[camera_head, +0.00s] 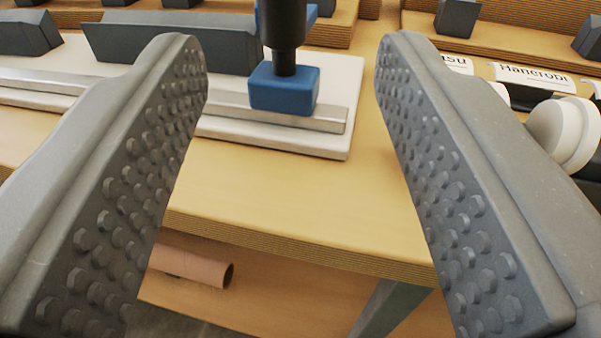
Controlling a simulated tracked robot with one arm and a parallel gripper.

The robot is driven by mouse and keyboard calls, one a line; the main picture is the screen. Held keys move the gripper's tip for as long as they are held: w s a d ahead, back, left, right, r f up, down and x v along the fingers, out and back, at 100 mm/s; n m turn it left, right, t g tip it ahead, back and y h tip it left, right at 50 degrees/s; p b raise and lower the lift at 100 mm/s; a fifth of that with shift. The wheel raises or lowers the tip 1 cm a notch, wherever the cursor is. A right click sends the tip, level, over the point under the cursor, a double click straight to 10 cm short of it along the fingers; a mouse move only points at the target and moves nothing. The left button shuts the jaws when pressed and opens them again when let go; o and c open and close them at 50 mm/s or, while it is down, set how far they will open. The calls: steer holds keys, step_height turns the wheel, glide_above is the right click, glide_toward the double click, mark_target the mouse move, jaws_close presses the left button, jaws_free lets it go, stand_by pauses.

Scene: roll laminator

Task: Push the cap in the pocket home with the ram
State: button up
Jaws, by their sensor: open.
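My gripper (291,60) is open and empty, with its two grey studded fingers spread wide on either side of the view. Between and beyond the fingertips, a black cylindrical shaft (283,30) comes down from the top edge into a blue block (284,88). This may be the ram; I cannot tell for sure. The blue block sits at or just above a metal bar (325,119) on a white base plate (340,143). No cap or pocket can be made out.
The wooden bench top (290,195) is clear in front of the base plate. A brown cardboard tube (195,266) lies on a lower shelf. At right are a white knob (562,132) and printed labels (533,77). Dark grey blocks (175,44) stand behind.

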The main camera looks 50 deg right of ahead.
steer(key=shift+s+a+f+b, duration=0.1)
steer(key=shift+s+a+b, duration=0.4)
steer(key=shift+b, duration=0.95)
steer(key=shift+a, duration=0.1)
